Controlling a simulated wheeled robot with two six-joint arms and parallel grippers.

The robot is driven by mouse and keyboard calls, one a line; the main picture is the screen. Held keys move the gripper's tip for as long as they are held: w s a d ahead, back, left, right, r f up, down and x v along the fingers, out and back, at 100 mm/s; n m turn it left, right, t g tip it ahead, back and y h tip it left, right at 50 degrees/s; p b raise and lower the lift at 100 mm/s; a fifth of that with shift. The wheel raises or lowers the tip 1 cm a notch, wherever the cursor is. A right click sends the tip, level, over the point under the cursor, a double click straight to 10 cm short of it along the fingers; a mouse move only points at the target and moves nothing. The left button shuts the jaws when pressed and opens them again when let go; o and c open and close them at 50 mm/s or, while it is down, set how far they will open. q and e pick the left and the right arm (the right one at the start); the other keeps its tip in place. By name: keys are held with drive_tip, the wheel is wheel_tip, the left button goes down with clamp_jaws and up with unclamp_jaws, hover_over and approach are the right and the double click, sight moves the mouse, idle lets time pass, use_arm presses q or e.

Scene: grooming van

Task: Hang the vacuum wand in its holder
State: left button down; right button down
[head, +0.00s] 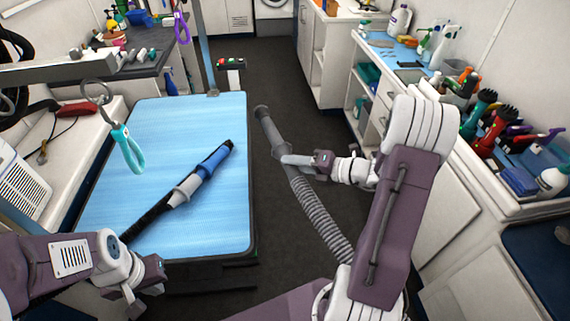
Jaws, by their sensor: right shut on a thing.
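The vacuum wand (268,126) is a grey tube with a dark round end, on a ribbed grey hose (318,212). It is held tilted over the dark floor, just right of the grooming table. My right gripper (293,160) is shut on the wand near where it meets the hose. My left gripper (146,290) is low at the left, by the table's near edge, away from the wand. Its fingers are too unclear to tell open from shut. I cannot make out the wand's holder in this view.
The blue-topped grooming table (130,190) bears a blue and grey nozzle (203,172) on a black hose. A teal-handled loop (128,148) hangs above it. Counters with bottles and clippers (487,130) line the right. The floor aisle (300,110) is clear beyond the wand.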

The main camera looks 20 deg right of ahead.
sight(301, 174)
drive_tip(key=shift+r, duration=0.2)
drive_tip(key=s+p, duration=0.1)
drive_tip(key=p, duration=0.3)
drive_tip(key=shift+a+r+p, duration=0.35)
drive_tip(key=shift+r, duration=0.05)
drive_tip(key=s+p, duration=0.1)
drive_tip(key=a+f+p, duration=0.1)
drive_tip(key=shift+s+a+p, duration=0.2)
drive_tip(key=shift+s+p, duration=0.15)
drive_tip(key=shift+s, duration=0.05)
drive_tip(key=s+a+f+n+g+y+p, duration=0.1)
drive_tip(key=s+a+f+n+g+y, duration=0.1)
drive_tip(key=s+a+f+n, duration=0.1)
drive_tip(key=shift+s+a+g+y+p, duration=0.35)
drive_tip(key=shift+s+a, duration=0.2)
drive_tip(key=shift+s, duration=0.3)
drive_tip(key=shift+d+f, duration=0.1)
